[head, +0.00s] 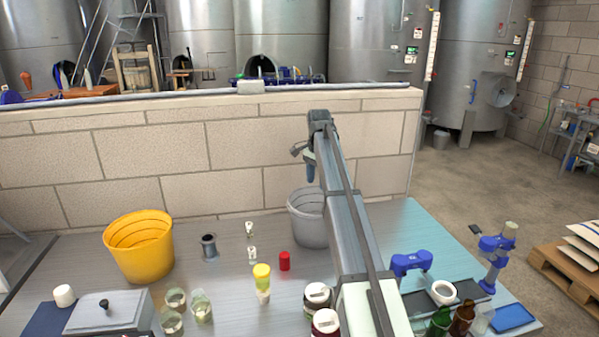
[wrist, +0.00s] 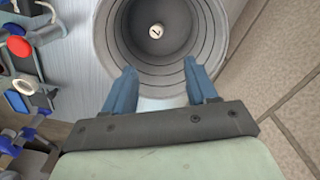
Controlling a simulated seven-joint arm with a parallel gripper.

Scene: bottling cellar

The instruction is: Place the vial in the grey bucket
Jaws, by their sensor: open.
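The grey bucket (head: 305,226) stands on the bench against the block wall, partly hidden behind my arm in the head view. My gripper (head: 309,172) hangs above it. In the wrist view the open blue fingers (wrist: 160,66) sit over the near part of the bucket (wrist: 205,32), with nothing between them. A small vial with a pale round top and a dark mark (wrist: 156,31) lies inside on the bucket floor, apart from the fingers. The head view does not show the bucket's inside.
A yellow bucket (head: 138,252) stands left. Jars and bottles crowd the front. The block wall (head: 235,160) rises behind.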

